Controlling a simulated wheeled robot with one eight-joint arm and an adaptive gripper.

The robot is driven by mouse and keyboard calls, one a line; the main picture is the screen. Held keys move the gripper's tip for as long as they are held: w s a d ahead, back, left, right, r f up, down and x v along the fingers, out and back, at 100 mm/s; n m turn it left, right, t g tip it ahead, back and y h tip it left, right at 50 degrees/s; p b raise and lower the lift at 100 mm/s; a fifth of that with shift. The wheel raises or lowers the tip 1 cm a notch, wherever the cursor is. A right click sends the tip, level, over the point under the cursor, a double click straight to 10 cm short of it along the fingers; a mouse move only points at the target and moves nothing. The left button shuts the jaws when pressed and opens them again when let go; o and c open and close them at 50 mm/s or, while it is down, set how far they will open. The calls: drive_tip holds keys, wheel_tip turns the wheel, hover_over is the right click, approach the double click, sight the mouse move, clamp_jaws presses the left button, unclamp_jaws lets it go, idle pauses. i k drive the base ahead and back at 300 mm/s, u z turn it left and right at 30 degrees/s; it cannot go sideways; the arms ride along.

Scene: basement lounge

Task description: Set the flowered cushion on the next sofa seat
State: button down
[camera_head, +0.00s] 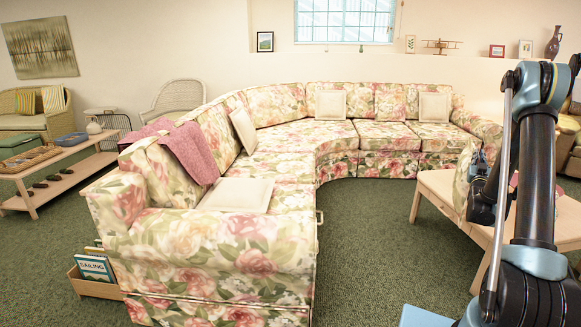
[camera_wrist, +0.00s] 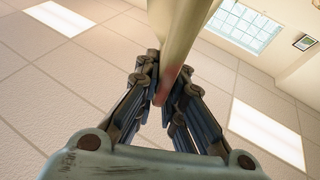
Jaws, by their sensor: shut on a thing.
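The flowered cushion (camera_head: 462,182) is at the right in the head view, partly hidden by my arm, in front of or over the wooden table; I cannot tell whether it touches the table. In the wrist view the cushion (camera_wrist: 182,35) shows edge-on as a pale band with a pinkish patch, between the fingers. My gripper (camera_wrist: 165,95) is shut on it. In the head view my gripper (camera_head: 480,165) is small and partly hidden by my arm. The flowered sofa (camera_head: 220,245) curves from the near left to the back wall. A bare seat (camera_head: 275,167) lies beyond the near seat.
Plain cream cushions lie on the near seat (camera_head: 237,195) and lean along the backrest (camera_head: 330,104). A pink throw (camera_head: 190,150) hangs over the left backrest. The wooden table (camera_head: 436,185) stands at the right. Green carpet (camera_head: 370,240) is clear between sofa and table.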

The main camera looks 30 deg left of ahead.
sight(310, 161)
drive_tip(key=i, duration=2.15)
drive_tip(key=u, duration=0.95)
